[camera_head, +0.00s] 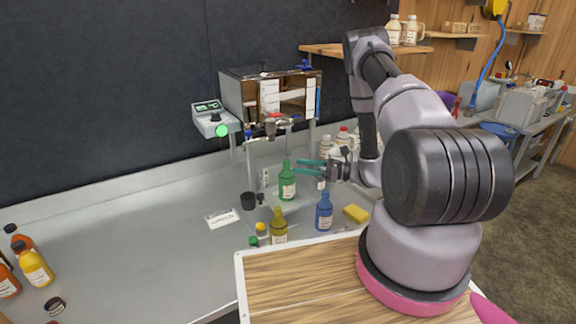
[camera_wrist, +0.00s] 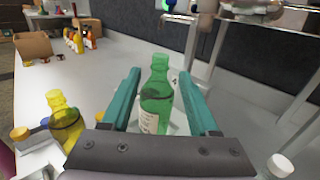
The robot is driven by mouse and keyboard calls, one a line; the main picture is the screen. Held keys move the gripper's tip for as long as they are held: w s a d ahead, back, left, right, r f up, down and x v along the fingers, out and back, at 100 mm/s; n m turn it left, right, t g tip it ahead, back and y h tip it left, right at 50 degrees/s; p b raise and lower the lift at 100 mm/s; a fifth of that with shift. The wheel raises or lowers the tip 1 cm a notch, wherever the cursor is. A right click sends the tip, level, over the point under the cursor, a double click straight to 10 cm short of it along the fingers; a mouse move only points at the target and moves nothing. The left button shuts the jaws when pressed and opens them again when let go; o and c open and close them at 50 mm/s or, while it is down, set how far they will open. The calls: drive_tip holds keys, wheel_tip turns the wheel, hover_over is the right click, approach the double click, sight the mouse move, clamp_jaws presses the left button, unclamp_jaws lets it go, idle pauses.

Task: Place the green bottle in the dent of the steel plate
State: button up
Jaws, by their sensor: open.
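The green bottle (camera_head: 287,184) stands upright on or above a pale steel plate (camera_head: 300,203) below the evaporator's tap; its base and the dent are not clear enough to tell whether it sits in the dent. My gripper (camera_head: 297,167) is open, its teal fingers level with the bottle's upper part. In the wrist view the green bottle (camera_wrist: 157,98) appears between the two spread fingers of my gripper (camera_wrist: 159,72), with visible gaps at the sides. The gripper's palm hides the bottle's base there.
A blue bottle (camera_head: 324,213) and a yellow-olive bottle (camera_head: 279,227) stand in front. A black cup (camera_head: 248,201), a white label card (camera_head: 222,219) and a yellow sponge (camera_head: 355,213) lie around. The evaporator (camera_head: 270,95) stands behind.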

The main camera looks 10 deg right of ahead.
drive_tip(key=s+a+r+n+g+h, duration=0.1)
drive_tip(key=s+a+r+n+g, duration=0.2)
drive_tip(key=r, duration=0.5)
drive_tip(key=s+r+n+g+h, duration=0.1)
drive_tip(key=s+r+n+g, duration=0.3)
drive_tip(key=r, duration=0.4)
drive_tip(key=s+a+r+n+g+h, duration=0.1)
drive_tip(key=s+a+r+n+g, duration=0.15)
drive_tip(key=r+n, duration=0.4)
drive_tip(key=s+d+r+n+t+h, duration=0.2)
drive_tip(key=s+r+t+h, duration=0.2)
drive_tip(key=s+r, duration=0.4)
drive_tip(key=s+d+r+n+t+h, duration=0.3)
drive_tip(key=s+r+h, duration=0.4)
drive_tip(key=r, duration=0.3)
drive_tip(key=shift+s+d+r+n+t, duration=0.2)
drive_tip(key=shift+s+r+n+t, duration=0.15)
drive_tip(key=shift+s+t, duration=0.45)
